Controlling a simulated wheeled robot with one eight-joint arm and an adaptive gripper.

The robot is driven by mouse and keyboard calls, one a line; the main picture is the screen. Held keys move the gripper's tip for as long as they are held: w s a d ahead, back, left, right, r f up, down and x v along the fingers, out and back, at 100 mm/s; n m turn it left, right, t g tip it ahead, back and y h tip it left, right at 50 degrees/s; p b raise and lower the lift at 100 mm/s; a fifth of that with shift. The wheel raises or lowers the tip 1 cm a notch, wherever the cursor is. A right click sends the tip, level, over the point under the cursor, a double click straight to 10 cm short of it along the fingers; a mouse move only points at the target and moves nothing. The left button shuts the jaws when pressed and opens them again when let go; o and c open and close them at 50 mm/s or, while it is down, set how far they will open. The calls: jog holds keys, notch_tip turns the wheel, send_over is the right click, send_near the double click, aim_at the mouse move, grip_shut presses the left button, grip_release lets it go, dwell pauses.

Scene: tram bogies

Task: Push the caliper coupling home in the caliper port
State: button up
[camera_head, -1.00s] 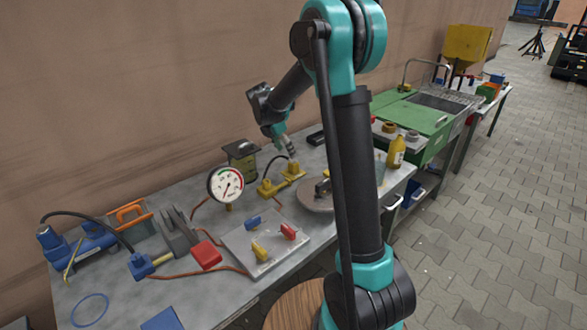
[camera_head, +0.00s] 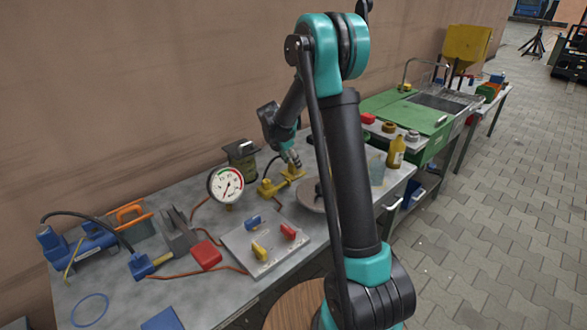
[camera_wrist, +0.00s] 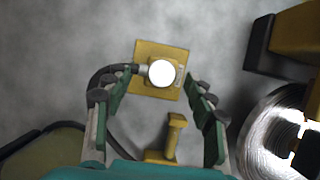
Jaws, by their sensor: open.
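The yellow caliper block (camera_head: 292,174) stands on the bench, right of a second yellow fitting (camera_head: 266,188). In the wrist view the block is a yellow square plate (camera_wrist: 146,52) with a bright white round top, which I take for the coupling (camera_wrist: 161,73). A black hose (camera_wrist: 107,71) runs into its left side. My gripper (camera_wrist: 160,82) is open, with one finger at either side of the coupling and visible gaps. In the head view my gripper (camera_head: 295,162) is just above the block. How deep the coupling sits cannot be told.
A yellow post (camera_wrist: 173,136) rises close below the block in the wrist view. A shiny round part (camera_wrist: 268,130) lies to the right. A pressure gauge (camera_head: 226,184) and a dark canister (camera_head: 241,158) stand left of my gripper.

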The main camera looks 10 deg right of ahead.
jog(key=x, duration=0.2)
jog(key=shift+w+d+f, duration=0.1)
jog(key=shift+f, duration=0.15)
jog(key=c, duration=1.2)
